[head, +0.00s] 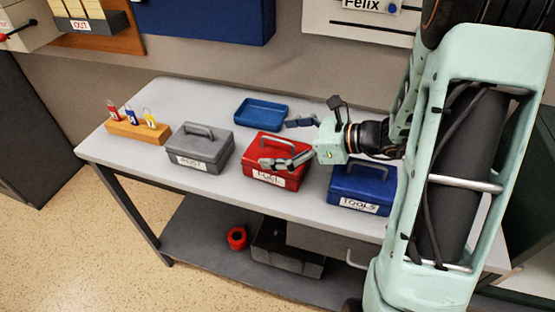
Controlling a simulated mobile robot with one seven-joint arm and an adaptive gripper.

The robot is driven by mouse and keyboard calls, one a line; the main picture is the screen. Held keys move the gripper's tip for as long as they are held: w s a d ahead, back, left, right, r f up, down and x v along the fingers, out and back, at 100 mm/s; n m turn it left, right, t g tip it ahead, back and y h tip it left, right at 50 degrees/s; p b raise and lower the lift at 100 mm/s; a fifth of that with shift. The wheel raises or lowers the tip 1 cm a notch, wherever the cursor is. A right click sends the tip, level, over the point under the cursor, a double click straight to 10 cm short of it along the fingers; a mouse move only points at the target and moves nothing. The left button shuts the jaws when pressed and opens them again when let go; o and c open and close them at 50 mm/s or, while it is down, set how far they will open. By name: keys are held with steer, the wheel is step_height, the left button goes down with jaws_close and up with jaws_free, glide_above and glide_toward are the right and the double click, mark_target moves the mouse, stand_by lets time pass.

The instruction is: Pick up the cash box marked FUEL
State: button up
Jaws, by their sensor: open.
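A red cash box (262,148) with a handle on top stands on the table between two other boxes. The label on its front (270,178) is blurred and I cannot read it for sure. My gripper (278,143) is open above the red box, reaching in from the right. One finger crosses in front of the box's top near edge, the other is over its far side. The handle (280,142) shows between the fingers. I cannot tell whether a finger touches the box.
A grey box marked POST (208,150) stands to the left, a blue box marked TOOLS (362,184) to the right. A blue tray (240,113) lies behind. A wooden block with key tags (128,130) is at the table's left end. The table (170,95) is clear at back left.

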mark_target(259, 146)
steer(key=x, duration=0.5)
steer(key=shift+a, duration=0.15)
steer(key=shift+r, duration=0.15)
steer(key=c, duration=2.1)
